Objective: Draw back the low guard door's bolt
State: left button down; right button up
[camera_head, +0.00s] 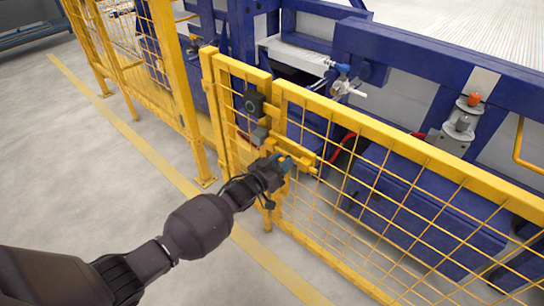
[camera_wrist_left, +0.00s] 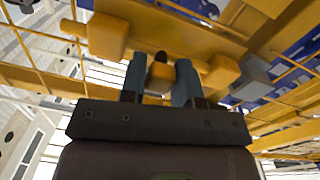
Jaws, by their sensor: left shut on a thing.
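The low guard door (camera_head: 405,155) is a yellow frame with wire mesh, standing upright beside blue machinery. Its yellow bolt (camera_head: 304,160) lies along the door near the latch-side post (camera_head: 215,110). My left gripper (camera_head: 286,163) is at the bolt, partly hiding it. How far the bolt reaches is hidden. My right gripper is out of view.
A dark box-shaped device (camera_head: 254,103) is mounted at the door's upper edge by the post. Taller yellow mesh fencing (camera_head: 150,60) stands at left. The blue machine frame (camera_head: 400,55) is behind the door. Open grey floor (camera_head: 90,150) lies at left.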

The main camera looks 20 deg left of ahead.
pick_arm(q)
jog(key=shift+s+d+r, duration=0.1)
jog(key=shift+s+d, duration=0.2)
jog(key=shift+d, duration=0.6)
jog(key=shift+s+d, duration=0.1)
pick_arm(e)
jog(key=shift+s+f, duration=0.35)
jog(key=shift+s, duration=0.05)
pick_arm(q)
jog(key=c, duration=0.8)
grip_release()
jog(key=shift+d, duration=0.15)
jog(key=shift+c, duration=0.2)
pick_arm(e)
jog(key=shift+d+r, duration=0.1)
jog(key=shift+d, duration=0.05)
pick_arm(q)
jog(key=p+v, duration=0.2)
jog(key=v, duration=0.8)
jog(key=shift+s+a+p, duration=0.2)
jog(key=shift+s+p, duration=0.15)
jog(key=shift+p, duration=0.05)
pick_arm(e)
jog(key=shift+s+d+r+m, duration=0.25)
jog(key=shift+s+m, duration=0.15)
